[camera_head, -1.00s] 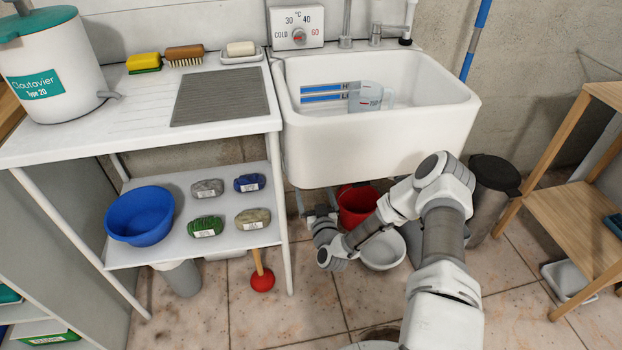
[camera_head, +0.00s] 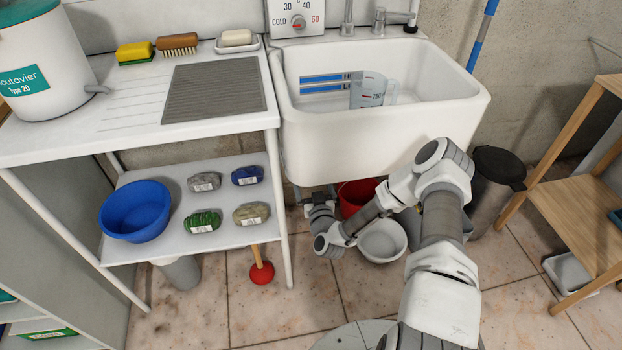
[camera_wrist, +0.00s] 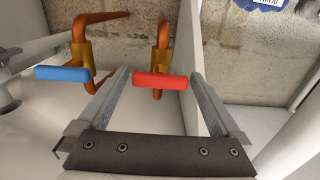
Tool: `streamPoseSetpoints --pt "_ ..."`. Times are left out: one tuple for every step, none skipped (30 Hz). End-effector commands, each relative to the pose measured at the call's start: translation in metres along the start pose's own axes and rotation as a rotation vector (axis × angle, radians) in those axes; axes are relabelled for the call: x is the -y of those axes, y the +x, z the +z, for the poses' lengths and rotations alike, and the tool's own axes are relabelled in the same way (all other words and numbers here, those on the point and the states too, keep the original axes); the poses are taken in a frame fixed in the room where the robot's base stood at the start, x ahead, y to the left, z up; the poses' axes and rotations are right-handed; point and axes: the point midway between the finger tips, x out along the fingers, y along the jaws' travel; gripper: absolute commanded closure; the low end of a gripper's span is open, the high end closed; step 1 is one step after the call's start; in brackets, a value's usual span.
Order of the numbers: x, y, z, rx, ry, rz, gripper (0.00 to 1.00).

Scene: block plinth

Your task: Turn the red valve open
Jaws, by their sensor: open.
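The red valve handle (camera_wrist: 161,80) is a short bar in the wrist view. It lies crosswise to its copper pipe and brass valve body (camera_wrist: 160,52). My gripper (camera_wrist: 160,76) is open, with one finger on each side of the red handle in the picture. Small gaps show between the handle's ends and the fingers; I cannot tell how deep the handle sits between them. In the head view my arm reaches under the sink (camera_head: 390,135), and the valve and fingertips are hidden there.
A blue valve handle (camera_wrist: 62,73) on a second copper pipe is just left of my left finger. Under the sink are a red bucket (camera_head: 357,195) and a white bowl (camera_head: 383,242). A shelf with a blue basin (camera_head: 136,212) stands to the left, a dark bin (camera_head: 493,190) right.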

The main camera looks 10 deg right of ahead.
Motion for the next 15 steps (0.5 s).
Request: streamPoseSetpoints --pt "0.0001 0.0000 0.0000 0.000 0.000 0.000 0.00" --pt "0.0001 0.0000 0.0000 0.000 0.000 0.000 0.02" --pt "0.0001 0.0000 0.0000 0.000 0.000 0.000 0.09" --pt "0.0001 0.0000 0.0000 0.000 0.000 0.000 0.14" --pt "0.0001 0.0000 0.0000 0.000 0.000 0.000 0.20" --pt "0.0001 0.0000 0.0000 0.000 0.000 0.000 0.27" --pt "0.0001 0.0000 0.0000 0.000 0.000 0.000 0.32" --pt "0.0001 0.0000 0.0000 0.000 0.000 0.000 0.38" --pt "0.0001 0.0000 0.0000 0.000 0.000 0.000 0.45" --pt "0.0001 0.0000 0.0000 0.000 0.000 0.000 0.50" --pt "0.0001 0.0001 0.0000 0.000 0.000 0.000 0.56" --pt "0.0001 0.0001 0.0000 0.000 0.000 0.000 0.63" --pt "0.0001 0.0001 -0.0001 0.000 0.000 0.000 0.68" --pt "0.0001 0.0001 0.0000 0.000 0.000 0.000 0.74" --pt "0.0001 0.0001 -0.0001 0.000 0.000 0.000 0.78"
